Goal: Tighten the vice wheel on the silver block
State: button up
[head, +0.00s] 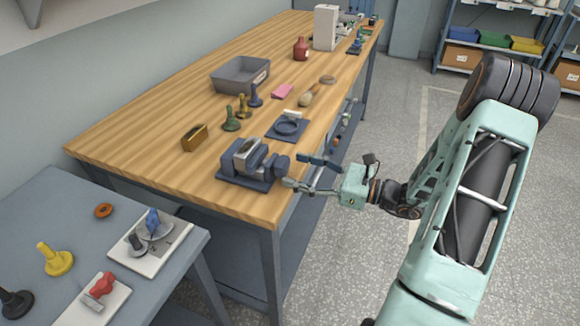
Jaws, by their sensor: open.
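A dark blue-grey vice (231,177) stands near the front end of the wooden workbench. A silver block (246,149) sits in it, between its jaws. The vice wheel (282,163) is at the vice's right side, facing my gripper. My gripper (296,170) is open, with its two fingers pointing left at the wheel. One fingertip is just behind and right of the wheel, the other just in front of it. Whether either finger touches the wheel cannot be told. The space between the fingers looks empty.
A brass-coloured block (195,138) lies left of the vice. Behind are a round fixture on a plate (304,131), several coloured bobbin-like pieces (231,122) and a grey tray (222,80). A lower grey table (190,273) stands at the left front. Floor right of the bench is clear.

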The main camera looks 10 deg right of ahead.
jog(key=shift+x, duration=1.35)
jog(key=shift+c, duration=0.6)
jog(key=c, duration=1)
